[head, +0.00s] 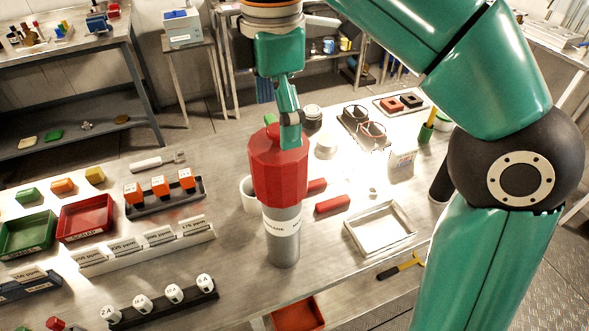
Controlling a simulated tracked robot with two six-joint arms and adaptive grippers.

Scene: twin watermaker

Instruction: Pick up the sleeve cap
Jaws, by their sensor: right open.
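A large red faceted cap (278,178), which looks like the sleeve cap, sits on top of an upright grey cylinder (284,245) with a white label. My right gripper (288,128) points down at the top of the red cap, its fingers overlapping the cap's upper edge in the picture. It is open; whether the fingers touch the cap cannot be told from this angle. My left gripper is not in view.
A white cup (249,193) stands close behind the cylinder on the left. Red bars (332,204) lie to the right, then a pale tray (380,229). Labelled racks (146,245) and green and red bins (85,218) fill the left side. The bench's front edge is near the cylinder.

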